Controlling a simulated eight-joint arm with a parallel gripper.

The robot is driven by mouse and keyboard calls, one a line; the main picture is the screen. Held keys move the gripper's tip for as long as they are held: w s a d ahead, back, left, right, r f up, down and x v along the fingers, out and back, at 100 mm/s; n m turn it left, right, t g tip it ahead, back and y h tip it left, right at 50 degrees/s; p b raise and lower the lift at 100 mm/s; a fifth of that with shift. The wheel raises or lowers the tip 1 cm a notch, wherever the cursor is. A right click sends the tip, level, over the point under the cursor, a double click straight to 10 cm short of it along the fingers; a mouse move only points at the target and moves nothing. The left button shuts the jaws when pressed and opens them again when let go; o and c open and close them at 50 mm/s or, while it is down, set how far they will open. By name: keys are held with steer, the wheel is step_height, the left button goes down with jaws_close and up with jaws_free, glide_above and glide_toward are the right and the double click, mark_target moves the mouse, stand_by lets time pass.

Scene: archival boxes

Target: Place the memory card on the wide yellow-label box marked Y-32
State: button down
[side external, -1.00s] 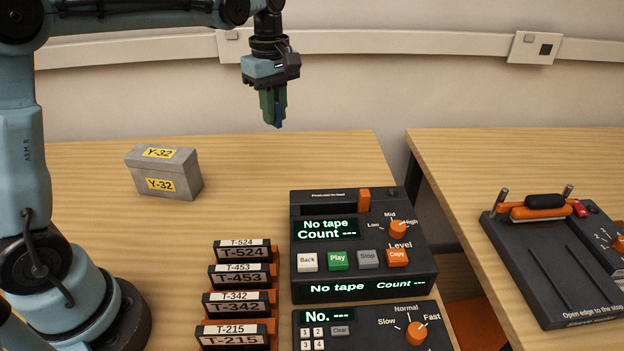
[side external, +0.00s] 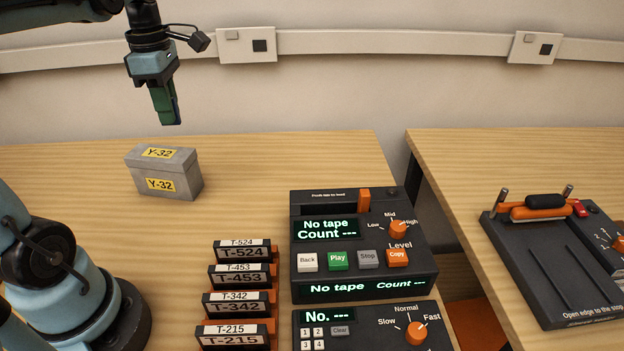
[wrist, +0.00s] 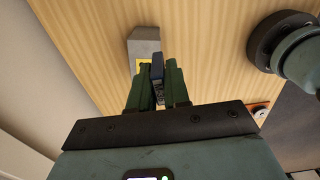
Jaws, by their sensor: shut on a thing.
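The grey box marked Y-32 (side external: 178,179) stands on the left table with yellow labels on its lid and front. My gripper (side external: 171,118) is above the box and apart from it, pointing down. In the wrist view my gripper (wrist: 156,75) is shut on a small dark blue piece, the memory card (wrist: 157,68). A bit of its blue edge also shows between the fingers in the side view. In the wrist view the box (wrist: 144,46) lies beyond the fingertips, partly hidden by them.
A dark tape machine (side external: 364,240) stands on the left table, with a second control unit (side external: 372,328) in front. Several T-labelled cases (side external: 240,277) stand left of them. A black device (side external: 556,262) is on the right table. The wood around the box is clear.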

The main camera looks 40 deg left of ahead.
glide_above(159, 153)
step_height(159, 153, down, 5)
steer(key=shift+r, duration=0.1)
steer(key=shift+f, duration=2)
steer(key=shift+f, duration=0.15)
steer(key=c, duration=1.1)
jaws_free()
